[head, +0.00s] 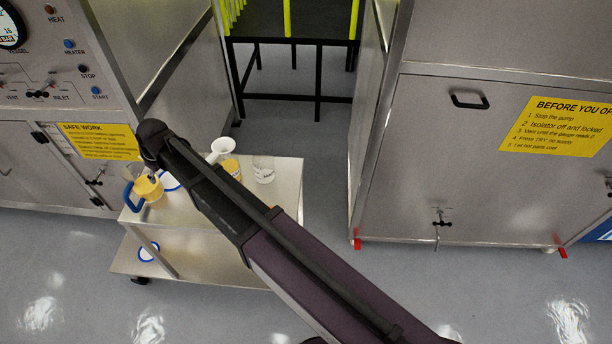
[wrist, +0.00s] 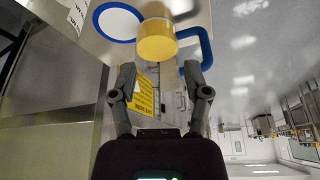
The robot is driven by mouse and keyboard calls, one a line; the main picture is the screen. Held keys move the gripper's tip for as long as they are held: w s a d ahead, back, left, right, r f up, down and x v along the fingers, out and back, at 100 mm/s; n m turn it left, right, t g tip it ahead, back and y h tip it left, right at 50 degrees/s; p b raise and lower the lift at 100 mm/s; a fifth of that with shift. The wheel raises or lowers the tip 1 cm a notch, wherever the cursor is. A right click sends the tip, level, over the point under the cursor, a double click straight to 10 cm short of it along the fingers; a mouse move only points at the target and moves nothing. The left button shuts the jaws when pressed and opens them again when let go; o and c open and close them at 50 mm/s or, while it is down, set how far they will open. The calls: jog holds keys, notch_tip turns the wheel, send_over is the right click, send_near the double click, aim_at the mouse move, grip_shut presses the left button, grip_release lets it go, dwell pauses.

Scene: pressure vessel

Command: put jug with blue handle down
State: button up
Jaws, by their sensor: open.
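The jug with the blue handle (head: 149,188) holds something yellow and is at the left end of the trolley's top shelf. Its blue handle (head: 132,197) points left and to the front. In the wrist view the jug (wrist: 158,42) is just beyond my gripper (wrist: 159,72), whose fingers are apart. The right finger's tip is close to the handle (wrist: 207,48); I cannot tell if they touch. A blue-rimmed white disc (wrist: 118,22) lies beside the jug; in the head view this disc (head: 169,181) is partly hidden by my arm.
The steel trolley (head: 288,185) also carries a white funnel (head: 221,147), a yellow-filled vessel (head: 232,168) and a clear beaker (head: 263,174). Another blue-rimmed disc (head: 148,253) is on its lower shelf. A control cabinet (head: 50,90) stands close at left. Open floor (head: 480,290) lies at front right.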

jog(key=w+d+m+h, duration=0.1)
jog(key=w+d+m, duration=0.2)
jog(key=d, duration=1.2)
jog(key=w+d+m+h, duration=0.1)
jog(key=w+d+m, duration=0.2)
jog(key=d, duration=1.3)
jog(key=s+d+m, duration=0.3)
jog(key=s+d, duration=0.1)
jog(key=d, duration=1)
jog(key=s+d+f+m+g+h, duration=0.1)
jog(key=s+d+m, duration=0.3)
jog(key=d, duration=0.9)
jog(key=shift+s+d+g+h, duration=0.3)
jog(key=shift+s+d, duration=0.1)
jog(key=shift+s, duration=0.35)
